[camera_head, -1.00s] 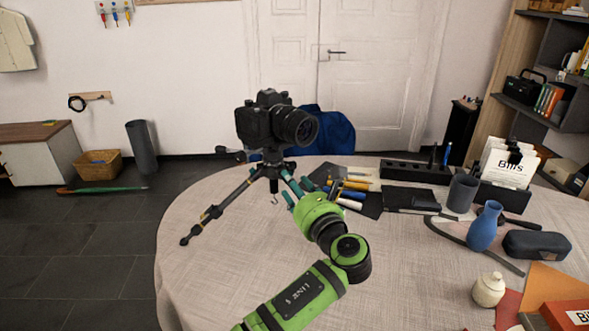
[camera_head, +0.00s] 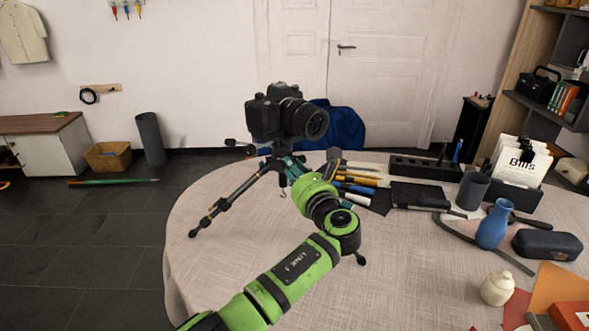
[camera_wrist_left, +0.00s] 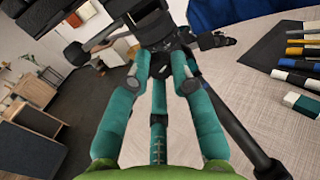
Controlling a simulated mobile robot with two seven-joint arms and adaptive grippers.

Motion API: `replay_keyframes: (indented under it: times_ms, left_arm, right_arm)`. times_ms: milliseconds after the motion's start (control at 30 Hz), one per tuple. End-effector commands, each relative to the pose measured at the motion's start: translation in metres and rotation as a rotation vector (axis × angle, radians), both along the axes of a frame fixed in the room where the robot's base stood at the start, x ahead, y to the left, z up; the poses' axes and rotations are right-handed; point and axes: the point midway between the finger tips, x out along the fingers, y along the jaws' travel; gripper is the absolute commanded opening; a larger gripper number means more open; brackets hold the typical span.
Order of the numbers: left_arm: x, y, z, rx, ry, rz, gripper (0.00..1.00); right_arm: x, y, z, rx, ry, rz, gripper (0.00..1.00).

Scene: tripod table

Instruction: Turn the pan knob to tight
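The black camera (camera_head: 284,114) stands on the black tripod (camera_head: 210,218) on the round table; it also shows at the top of the left wrist view (camera_wrist_left: 150,22). A black handle (camera_head: 236,143) sticks out left of the tripod head. My left gripper (camera_head: 283,163) reaches the tripod head just below the camera. In the left wrist view its teal fingers (camera_wrist_left: 162,62) stand around small dark parts of the head, their tips apart. I cannot make out the pan knob clearly there, nor whether the fingers touch it. My right gripper is not in view.
The cloth-covered table (camera_head: 240,250) is bare at front left. A blue chair (camera_head: 338,128) is behind the camera.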

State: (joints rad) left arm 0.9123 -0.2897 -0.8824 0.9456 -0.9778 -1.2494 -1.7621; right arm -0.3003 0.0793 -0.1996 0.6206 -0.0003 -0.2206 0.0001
Motion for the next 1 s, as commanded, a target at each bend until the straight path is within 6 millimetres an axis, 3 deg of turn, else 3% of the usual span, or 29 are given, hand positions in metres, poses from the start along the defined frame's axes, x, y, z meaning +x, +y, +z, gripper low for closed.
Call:
replay_keyframes:
  times_ms: [400,800,833,867,1000]
  left_arm:
    - [0.0,-0.001,0.007,0.2,0.07,0.0,0.0]
    - [0.0,-0.001,0.003,0.235,0.08,-0.002,0.0]
    - [0.0,-0.001,0.003,0.235,0.08,-0.002,0.35]
    - [0.0,-0.001,0.003,0.234,0.079,-0.002,0.47]
    - [0.0,-0.001,0.002,0.233,0.081,-0.001,0.47]
  right_arm:
    - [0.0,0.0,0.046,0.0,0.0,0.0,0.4]
    - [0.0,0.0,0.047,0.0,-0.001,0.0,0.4]
    - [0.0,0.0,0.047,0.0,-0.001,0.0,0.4]
    - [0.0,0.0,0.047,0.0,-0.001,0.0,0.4]
    - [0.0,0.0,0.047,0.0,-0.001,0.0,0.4]
